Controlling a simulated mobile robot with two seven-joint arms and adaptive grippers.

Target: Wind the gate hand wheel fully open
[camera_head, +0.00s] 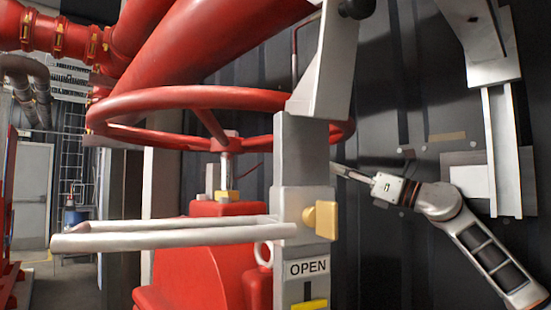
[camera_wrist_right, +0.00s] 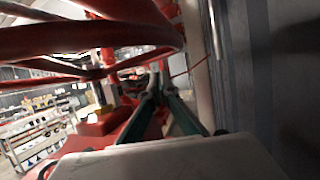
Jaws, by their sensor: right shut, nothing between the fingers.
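The red gate hand wheel (camera_head: 200,97) lies level on an upright stem at the upper left of the head view. Its rim and spokes also fill the upper left of the wrist view (camera_wrist_right: 100,38). A grey post in front of the wheel bears an OPEN plate (camera_head: 308,268) with a yellow bar (camera_head: 310,304) below it. My left gripper is out of view.
Two pale bars (camera_head: 165,236) stick out left from the post, below the wheel. A yellow knob (camera_head: 321,220) sits on the post. Thick red pipes (camera_head: 190,45) run behind the wheel. A dark panelled wall (camera_head: 400,250) stands behind my right arm.

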